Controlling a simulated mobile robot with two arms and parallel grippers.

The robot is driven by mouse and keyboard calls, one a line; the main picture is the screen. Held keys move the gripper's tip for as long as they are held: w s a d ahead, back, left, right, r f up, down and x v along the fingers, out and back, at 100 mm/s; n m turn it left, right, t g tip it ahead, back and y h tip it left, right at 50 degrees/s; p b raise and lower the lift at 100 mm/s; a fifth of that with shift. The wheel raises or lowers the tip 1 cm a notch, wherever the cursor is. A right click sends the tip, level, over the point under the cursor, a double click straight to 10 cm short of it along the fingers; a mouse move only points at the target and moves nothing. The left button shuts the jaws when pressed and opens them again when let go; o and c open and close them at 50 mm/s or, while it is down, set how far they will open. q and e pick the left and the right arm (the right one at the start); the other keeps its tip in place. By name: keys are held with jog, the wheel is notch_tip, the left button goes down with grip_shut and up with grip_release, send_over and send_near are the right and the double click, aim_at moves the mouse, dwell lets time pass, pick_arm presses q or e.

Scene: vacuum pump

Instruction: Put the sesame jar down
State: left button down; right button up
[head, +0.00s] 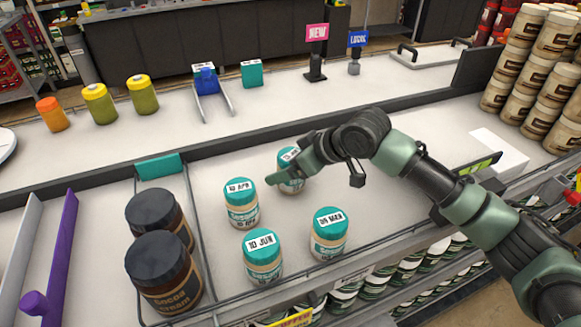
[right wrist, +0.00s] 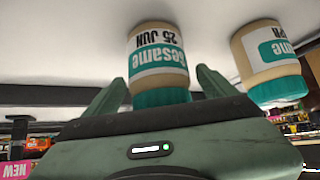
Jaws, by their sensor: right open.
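A sesame jar with a teal lid (head: 287,155) is at the back of a group of similar jars on the white shelf (head: 225,165), partly hidden by my right gripper. The right wrist view is upside down and shows this jar (right wrist: 158,48), labelled Sesame 25 JUN, between the two fingers. Its base appears to rest on the white surface, upright. My right gripper (head: 290,174) is open around the jar; its fingers also show in the right wrist view (right wrist: 160,90), one on each side near the lid. My left gripper is not in view.
Teal-lidded jars marked 10 APR (head: 241,203), 10 JUN (head: 262,255) and 09 MAR (head: 328,233) stand in front. Two dark cocoa cream jars (head: 165,270) stand at left behind a wire divider (head: 197,235). A white box (head: 498,150) lies at right.

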jog(key=shift+x, duration=0.95)
jog(key=shift+r, duration=0.15)
grip_shut()
